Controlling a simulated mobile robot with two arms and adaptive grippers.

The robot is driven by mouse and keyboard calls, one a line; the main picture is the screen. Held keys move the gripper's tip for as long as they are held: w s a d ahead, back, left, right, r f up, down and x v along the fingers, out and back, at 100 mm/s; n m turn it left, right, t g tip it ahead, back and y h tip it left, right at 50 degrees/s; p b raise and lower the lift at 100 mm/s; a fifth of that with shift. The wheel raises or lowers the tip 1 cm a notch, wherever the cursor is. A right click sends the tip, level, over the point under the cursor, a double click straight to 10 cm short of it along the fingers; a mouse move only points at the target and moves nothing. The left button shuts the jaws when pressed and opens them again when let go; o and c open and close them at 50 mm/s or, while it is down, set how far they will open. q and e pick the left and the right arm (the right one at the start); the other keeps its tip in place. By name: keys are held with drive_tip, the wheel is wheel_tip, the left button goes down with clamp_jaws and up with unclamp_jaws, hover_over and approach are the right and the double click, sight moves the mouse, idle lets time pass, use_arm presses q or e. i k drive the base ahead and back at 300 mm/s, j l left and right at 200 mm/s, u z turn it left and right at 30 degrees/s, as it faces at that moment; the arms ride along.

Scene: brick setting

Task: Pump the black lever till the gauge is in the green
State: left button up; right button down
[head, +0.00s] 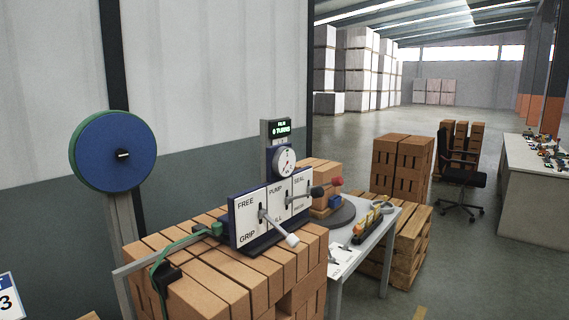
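A lever panel (246,220) stands on a stack of bricks, with sections marked FREE/GRIP, PUMP and SEAL. The black lever (317,192) sticks out from the middle PUMP section, toward the right. A lever with a white handle (292,239) slants down from the FREE/GRIP section. A lever with a red knob (338,181) is at the SEAL section. The round gauge (284,161) is on a post above the panel; its needle and coloured zones are too small to read surely. Neither of my grippers is in view.
A green display (280,129) above the gauge appears to read 0 turns. A blue reel (113,151) stands left of the brick stack (210,288). A grey table (383,232) with tools is at right. Brick pallets (402,165) and a chair (463,176) stand behind; open floor lies at right.

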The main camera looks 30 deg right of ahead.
sight(318, 192)
drive_tip(key=i+l+u, duration=0.1)
drive_tip(key=l, duration=0.45)
drive_tip(key=i+l+u, duration=0.15)
drive_tip(key=l, duration=0.4)
drive_tip(key=i+l+u, duration=0.1)
drive_tip(key=l, duration=0.5)
drive_tip(key=i+l+u, duration=0.15)
drive_tip(key=l, duration=0.45)
drive_tip(key=i+l+u, duration=0.1)
drive_tip(key=l, duration=0.5)
